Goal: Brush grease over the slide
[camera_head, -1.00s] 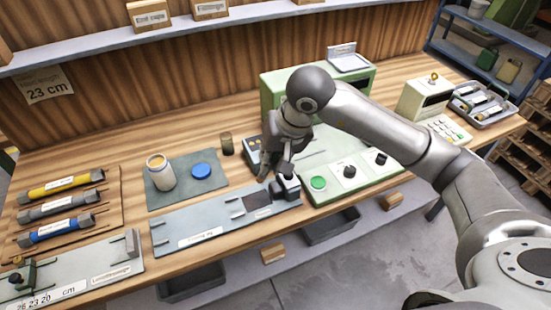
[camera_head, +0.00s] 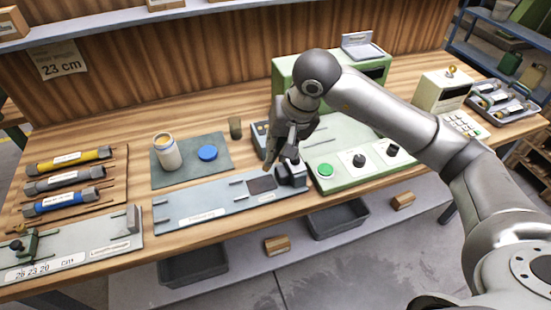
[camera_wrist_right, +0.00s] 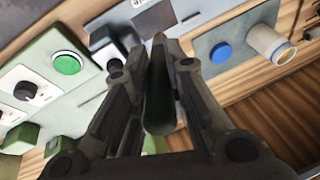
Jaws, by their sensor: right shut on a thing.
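My right gripper (camera_head: 281,158) is above the right end of the grey jig plate (camera_head: 205,204), close to a small dark block with a pale top (camera_head: 291,173). In the right wrist view the gripper (camera_wrist_right: 163,62) is shut on a dark green handle with a brownish tip (camera_wrist_right: 160,95), which looks like a brush. The block also shows there (camera_wrist_right: 105,42), left of the tip. I cannot tell whether the tip touches anything, or which part is the slide. An open white jar with orange-yellow contents (camera_head: 167,155) stands beside a blue lid (camera_head: 207,152). My left gripper is out of view.
A green machine with a green button (camera_head: 325,171) and dark knobs stands right of the plate. A dark square pad (camera_head: 262,184) lies on the plate. A small brown cup (camera_head: 235,128) stands behind. Yellow, grey and blue extruders (camera_head: 68,160) lie at left.

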